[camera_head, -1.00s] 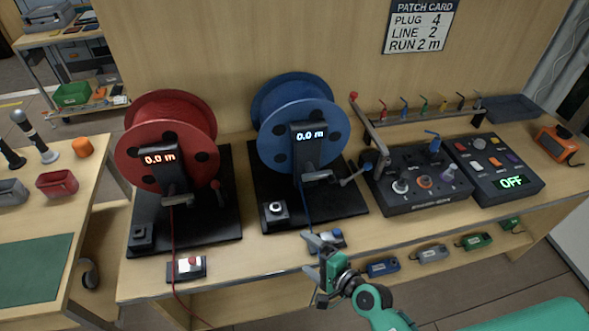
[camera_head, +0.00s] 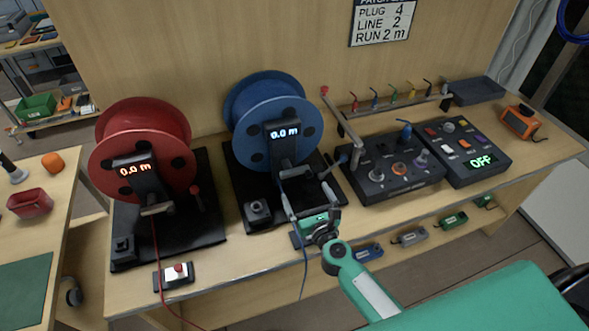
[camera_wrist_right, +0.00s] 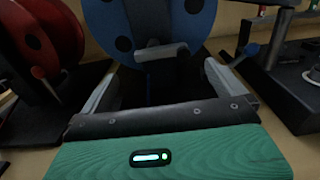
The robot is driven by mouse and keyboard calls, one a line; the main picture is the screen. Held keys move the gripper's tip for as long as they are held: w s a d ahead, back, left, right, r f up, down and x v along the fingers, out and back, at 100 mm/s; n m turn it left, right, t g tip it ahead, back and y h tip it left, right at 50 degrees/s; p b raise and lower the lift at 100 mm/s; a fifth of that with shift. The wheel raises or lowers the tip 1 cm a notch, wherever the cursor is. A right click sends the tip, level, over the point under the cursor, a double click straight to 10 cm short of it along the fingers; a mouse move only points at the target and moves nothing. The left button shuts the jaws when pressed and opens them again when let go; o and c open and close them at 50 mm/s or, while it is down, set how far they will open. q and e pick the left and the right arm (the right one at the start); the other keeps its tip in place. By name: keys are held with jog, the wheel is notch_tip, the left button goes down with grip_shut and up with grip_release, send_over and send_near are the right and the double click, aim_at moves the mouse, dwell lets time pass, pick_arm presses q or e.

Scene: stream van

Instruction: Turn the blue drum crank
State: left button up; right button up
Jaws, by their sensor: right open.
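The blue drum (camera_head: 250,118) stands on a black base at the back of the bench, its display reading 0.0 m. Its crank (camera_head: 294,172) is a grey arm low on the front of the drum's post, with a dark handle reaching to the right. My right gripper (camera_head: 306,190) is open just in front of the crank, fingers pointing at the drum. In the right wrist view the grey crank arm (camera_wrist_right: 161,52) shows between the open fingers (camera_wrist_right: 160,72), with the blue drum (camera_wrist_right: 190,22) behind. I cannot tell whether a finger touches the crank. My left gripper is not in view.
The red drum (camera_head: 130,150) with its own crank stands to the left. A control box (camera_head: 390,178) and the panel reading OFF (camera_head: 462,155) are close on the right.

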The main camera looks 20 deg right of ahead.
aim_at(296, 174)
jog(key=w+p, duration=0.1)
jog(key=w, duration=0.9)
jog(key=shift+w+a, duration=0.1)
jog(key=shift+a, duration=0.05)
jog(key=c, duration=0.8)
